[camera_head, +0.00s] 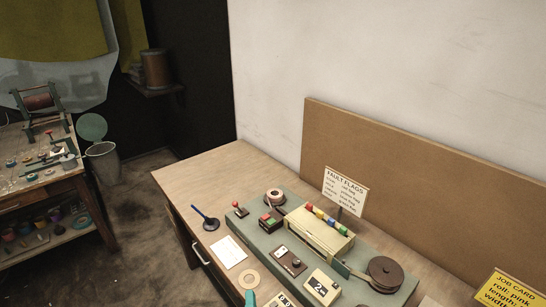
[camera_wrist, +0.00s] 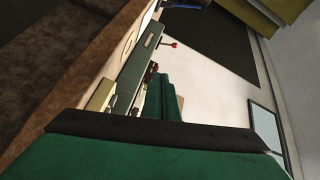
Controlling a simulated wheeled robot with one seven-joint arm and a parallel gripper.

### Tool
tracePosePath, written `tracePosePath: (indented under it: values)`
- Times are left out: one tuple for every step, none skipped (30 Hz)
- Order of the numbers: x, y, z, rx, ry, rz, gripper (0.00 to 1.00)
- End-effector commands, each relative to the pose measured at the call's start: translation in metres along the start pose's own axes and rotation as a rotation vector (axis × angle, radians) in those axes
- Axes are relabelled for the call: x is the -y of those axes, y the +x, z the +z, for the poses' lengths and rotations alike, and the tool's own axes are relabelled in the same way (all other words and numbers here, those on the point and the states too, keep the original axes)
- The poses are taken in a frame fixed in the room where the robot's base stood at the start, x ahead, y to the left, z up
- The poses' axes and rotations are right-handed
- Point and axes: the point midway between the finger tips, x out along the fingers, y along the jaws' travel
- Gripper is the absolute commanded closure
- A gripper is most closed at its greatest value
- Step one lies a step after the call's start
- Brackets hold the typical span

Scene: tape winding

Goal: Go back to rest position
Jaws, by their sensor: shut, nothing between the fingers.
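My gripper (camera_wrist: 166,98) shows in the wrist view as green fingers close together, beyond a dark edge and a large green part of my own arm. It is shut, and I see nothing held in it. In the wrist view the bench machine (camera_wrist: 143,62) lies tilted beyond and to the left of the fingers, with a red-knobbed lever (camera_wrist: 172,44). There the green machine base (camera_head: 262,246) sits on the wooden bench (camera_head: 205,180).
The machine carries a cream box with coloured flags (camera_head: 322,232), a dark reel (camera_head: 386,272) and small control boxes. A fault flags sign (camera_head: 345,192) and a yellow job card (camera_head: 506,292) stand near the brown back panel (camera_head: 420,170). The bench's far left end is clear.

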Motion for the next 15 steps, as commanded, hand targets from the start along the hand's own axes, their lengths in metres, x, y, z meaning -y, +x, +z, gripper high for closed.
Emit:
tracePosePath:
  values:
    - [-0.007,-0.012,0.001,-0.003,-0.032,0.013,1.0]
    - [-0.011,-0.019,0.001,-0.005,-0.058,0.02,1.0]
    - [-0.017,-0.03,0.001,-0.007,-0.095,0.03,1.0]
    - [-0.022,-0.04,0.002,-0.009,-0.127,0.039,1.0]
    - [-0.026,-0.049,0.002,-0.01,-0.161,0.048,1.0]
    - [-0.032,-0.063,0.002,-0.012,-0.208,0.06,1.0]
    - [-0.036,-0.073,0.002,-0.013,-0.244,0.07,1.0]
    - [-0.04,-0.084,0.002,-0.014,-0.282,0.078,1.0]
    - [-0.044,-0.098,0.002,-0.013,-0.333,0.091,1.0]
    - [-0.046,-0.108,0.002,-0.014,-0.37,0.099,1.0]
    - [-0.049,-0.118,0.001,-0.012,-0.408,0.109,1.0]
    - [-0.052,-0.132,0.001,-0.01,-0.457,0.12,1.0]
    - [-0.054,-0.142,0.001,-0.008,-0.494,0.13,1.0]
    - [-0.056,-0.152,0.001,-0.006,-0.531,0.137,1.0]
    - [-0.058,-0.166,0.0,-0.001,-0.582,0.15,1.0]
